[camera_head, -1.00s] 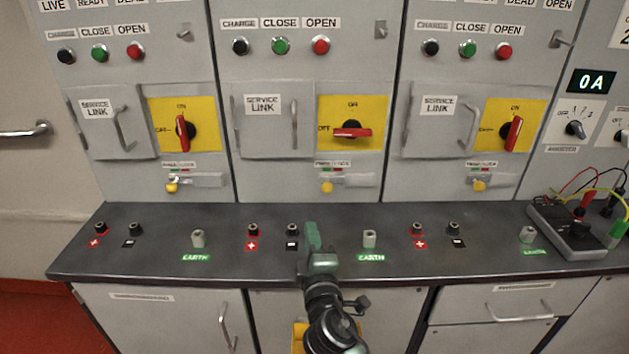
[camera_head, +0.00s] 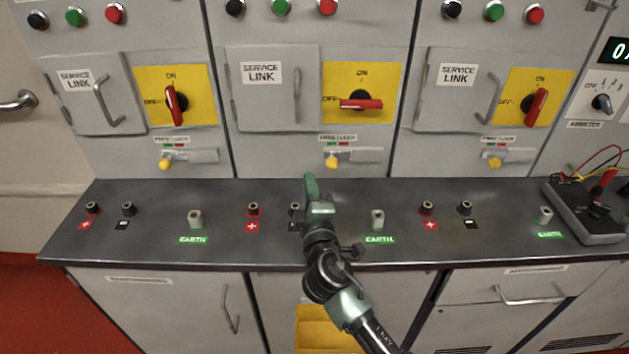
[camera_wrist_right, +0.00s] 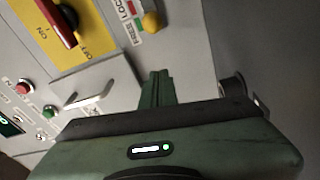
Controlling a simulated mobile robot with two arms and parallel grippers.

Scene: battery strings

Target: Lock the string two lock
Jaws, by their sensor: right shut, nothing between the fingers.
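The string two lock is a yellow knob (camera_head: 331,161) at the left end of a grey slide (camera_head: 362,156) on the middle panel. It sits under the FREE side of the FREE/LOCK label (camera_head: 338,139). The middle red switch handle (camera_head: 361,104) lies horizontal, toward OFF. My right gripper (camera_head: 311,186) is shut and empty, over the back of the dark counter, below and left of the knob and apart from it. In the right wrist view my closed fingers (camera_wrist_right: 157,90) show below a yellow knob (camera_wrist_right: 153,21), not touching it. My left gripper is not in view.
The dark counter (camera_head: 222,236) carries black and red terminals and EARTH posts, with a black terminal (camera_head: 295,208) close beside my right gripper. A service link door (camera_head: 273,95) with a handle is above. A tester (camera_head: 588,215) with leads lies at the right.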

